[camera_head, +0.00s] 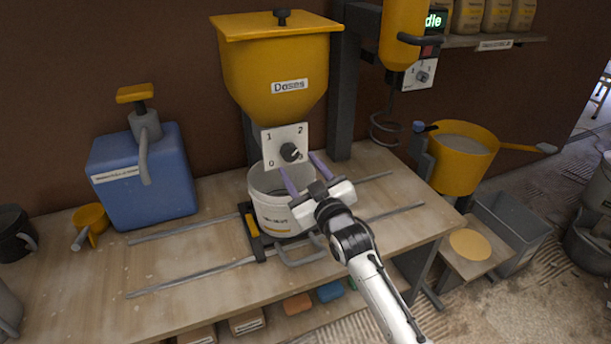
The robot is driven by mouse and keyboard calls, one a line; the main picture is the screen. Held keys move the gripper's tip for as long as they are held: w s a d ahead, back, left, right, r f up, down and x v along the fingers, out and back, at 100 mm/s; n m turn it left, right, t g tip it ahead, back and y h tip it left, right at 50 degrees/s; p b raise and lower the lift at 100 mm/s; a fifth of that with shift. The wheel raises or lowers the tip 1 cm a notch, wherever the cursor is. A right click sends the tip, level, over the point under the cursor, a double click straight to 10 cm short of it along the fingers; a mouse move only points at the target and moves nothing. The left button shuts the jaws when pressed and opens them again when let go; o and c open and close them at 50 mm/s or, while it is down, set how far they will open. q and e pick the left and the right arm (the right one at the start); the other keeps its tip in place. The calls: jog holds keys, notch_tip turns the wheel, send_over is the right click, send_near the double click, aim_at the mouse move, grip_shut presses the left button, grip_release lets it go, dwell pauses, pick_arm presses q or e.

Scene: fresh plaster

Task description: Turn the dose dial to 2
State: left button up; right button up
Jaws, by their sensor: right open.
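The dose dial (289,152) is a dark round knob on a white plate (270,147) below the yellow hopper (275,65) labelled "Doses". The plate shows 1 at top left, 2 at top right and 0 at bottom left. A small light mark shows on the knob's right side, but I cannot tell exactly which number it points to. My right gripper (298,165) is open, its two purple fingers pointing up towards the dial from just below and in front. Its fingers look empty, and I cannot tell whether they touch the knob. My left gripper is not in view.
A white bucket (265,214) stands under the hopper, close below my right gripper. A blue container (150,185) with a pump is at left. A yellow bucket (462,165) and another dial panel (420,73) are at right. The front of the bench is mostly clear.

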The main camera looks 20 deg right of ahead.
jog(key=s, duration=0.3)
jog(key=shift+s, duration=0.2)
jog(key=s+a+f+g, duration=0.2)
jog(key=s+f+g, duration=0.2)
jog(key=s+f, duration=1)
jog(key=s+a+f+m+g+y, duration=0.1)
jog(key=s+f+g, duration=0.1)
jog(key=s+f, duration=0.5)
jog(key=s+a+f+m+g, duration=0.1)
jog(key=s+f+g, duration=0.2)
jog(key=s+f, duration=0.5)
jog(key=s, duration=0.5)
jog(key=shift+s+a+g+y, duration=0.3)
jog(key=shift+a+y, duration=0.1)
